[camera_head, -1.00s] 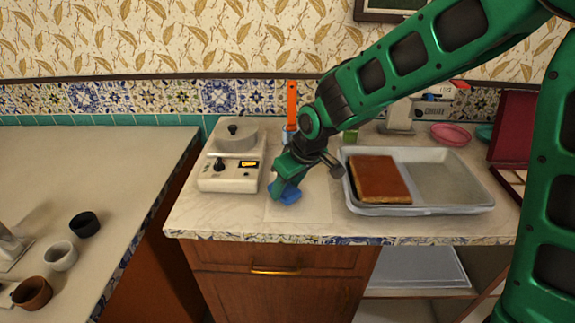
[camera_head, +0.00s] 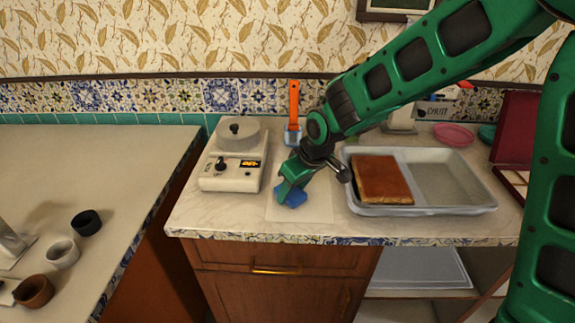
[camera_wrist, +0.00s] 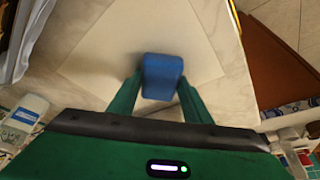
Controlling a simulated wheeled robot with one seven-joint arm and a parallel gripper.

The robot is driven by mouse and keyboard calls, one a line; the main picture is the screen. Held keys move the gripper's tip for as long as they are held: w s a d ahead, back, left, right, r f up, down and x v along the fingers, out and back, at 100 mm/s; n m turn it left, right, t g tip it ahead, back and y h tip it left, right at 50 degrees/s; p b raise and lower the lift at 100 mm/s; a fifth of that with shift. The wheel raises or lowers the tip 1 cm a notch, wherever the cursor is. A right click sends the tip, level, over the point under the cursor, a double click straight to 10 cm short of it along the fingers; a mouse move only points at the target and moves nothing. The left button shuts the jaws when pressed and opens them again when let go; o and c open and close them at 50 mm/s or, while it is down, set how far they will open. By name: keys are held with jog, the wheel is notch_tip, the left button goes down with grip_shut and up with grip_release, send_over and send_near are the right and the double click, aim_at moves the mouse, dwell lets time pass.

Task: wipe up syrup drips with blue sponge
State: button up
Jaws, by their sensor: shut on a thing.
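My gripper (camera_head: 284,188) is shut on the blue sponge (camera_head: 294,198), low over a pale square sheet (camera_head: 318,206) on the counter. In the wrist view the sponge (camera_wrist: 162,76) sits between the two green fingers, above the sheet (camera_wrist: 105,60). I cannot tell whether the sponge touches the sheet. No syrup drips can be made out on the sheet; the area under the sponge is hidden.
A cream appliance with a round top (camera_head: 232,172) stands left of the sheet. A grey metal tray (camera_head: 445,190) holding a brown cake slab (camera_head: 382,180) is on the right. A brush with an orange handle (camera_head: 294,105) stands behind. Small cups are on the left counter (camera_head: 110,165).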

jog(key=shift+a+r, duration=0.15)
jog(key=shift+a, duration=0.55)
jog(key=shift+d+r, duration=0.1)
jog(key=shift+r, duration=3.85)
